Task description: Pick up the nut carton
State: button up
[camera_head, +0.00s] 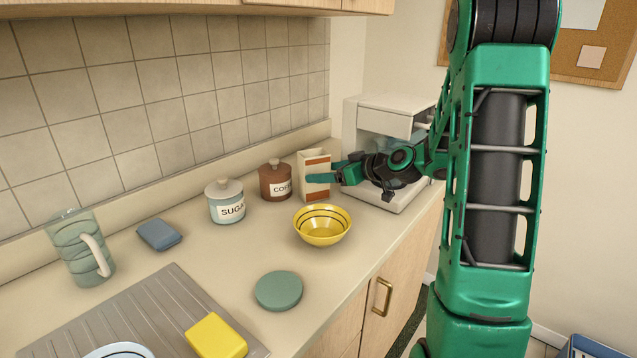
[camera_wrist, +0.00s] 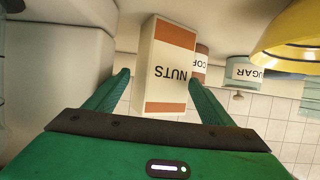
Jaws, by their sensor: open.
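The nut carton (camera_head: 314,160) is a white box with orange bands, upright on the counter between the brown canister and the coffee machine. In the wrist view the carton (camera_wrist: 168,72) appears upside down, with "NUTS" on its face.
The brown coffee canister (camera_head: 275,181) stands close left of the carton, with the sugar canister (camera_head: 226,202) beyond. A yellow bowl (camera_head: 322,226) sits in front. The white coffee machine (camera_head: 385,119) is close on the right. The tiled wall (camera_head: 190,95) is behind.

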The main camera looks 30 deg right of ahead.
jog(key=shift+x, duration=3.25)
jog(key=shift+s+a+f, duration=0.2)
jog(key=shift+c, duration=0.5)
